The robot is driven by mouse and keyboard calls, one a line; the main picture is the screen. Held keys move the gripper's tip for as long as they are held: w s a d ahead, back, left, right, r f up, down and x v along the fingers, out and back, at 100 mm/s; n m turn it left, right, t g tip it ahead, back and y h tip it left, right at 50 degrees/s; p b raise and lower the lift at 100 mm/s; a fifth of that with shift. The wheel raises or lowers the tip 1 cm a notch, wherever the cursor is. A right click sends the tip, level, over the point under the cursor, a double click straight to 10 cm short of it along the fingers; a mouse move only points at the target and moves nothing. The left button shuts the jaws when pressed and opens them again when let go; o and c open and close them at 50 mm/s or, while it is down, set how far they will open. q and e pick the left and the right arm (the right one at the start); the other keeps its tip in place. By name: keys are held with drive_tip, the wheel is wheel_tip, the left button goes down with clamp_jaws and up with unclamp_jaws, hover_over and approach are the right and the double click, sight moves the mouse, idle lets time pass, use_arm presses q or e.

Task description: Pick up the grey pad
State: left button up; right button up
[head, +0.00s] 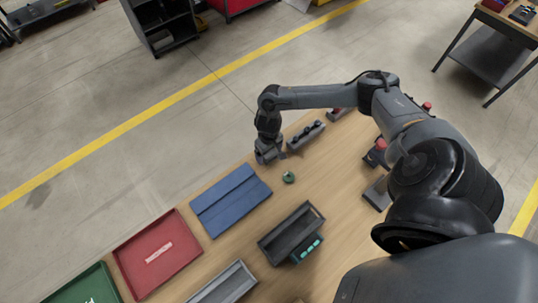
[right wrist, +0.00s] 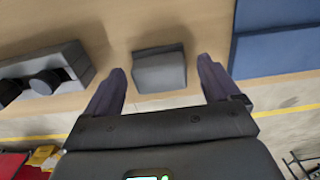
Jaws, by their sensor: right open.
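The grey pad (right wrist: 160,71) is a small grey block on the wooden table. In the right wrist view it lies ahead of my right gripper, in line with the gap between the fingers. My right gripper (right wrist: 162,72) is open, one finger to each side of the pad in the picture, and nothing is held. I cannot tell how far the fingertips are above it. In the head view my right gripper (head: 267,157) is low at the table's far edge, and I cannot make out the pad there. My left gripper is not in view.
A grey holder with dark round pieces (head: 305,135) stands close beside the right gripper. A dark bin (head: 291,233), red tray (head: 158,253) and green tray (head: 82,286) are nearer.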

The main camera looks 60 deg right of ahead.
drive_tip(key=shift+f, duration=0.25)
drive_tip(key=shift+c, duration=0.4)
drive_tip(key=c, duration=1)
drive_tip(key=shift+r, duration=0.15)
